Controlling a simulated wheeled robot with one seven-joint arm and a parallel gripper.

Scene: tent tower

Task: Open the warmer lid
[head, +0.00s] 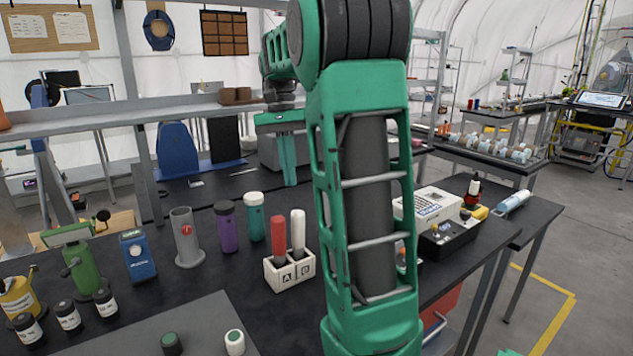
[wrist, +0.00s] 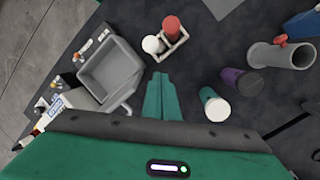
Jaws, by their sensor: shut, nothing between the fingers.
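In the wrist view a grey box-like thing (wrist: 112,72) with a recessed, tray-like top and a handle at its lower right lies left of my gripper. It looks like the warmer, but I cannot tell for sure whether its lid is shut. In the head view my arm hides that spot. My gripper (head: 290,182) hangs fingers down above the dark bench, behind the tube rack. Its green fingers also show in the wrist view (wrist: 158,82). They are together and empty, apart from the grey box.
A white rack (head: 290,272) holds a red-capped and a white-capped tube. A teal bottle (head: 254,222), a purple bottle (head: 227,230) and a grey cylinder (head: 187,240) stand left of it. A cream instrument (head: 428,204) stands right of my arm.

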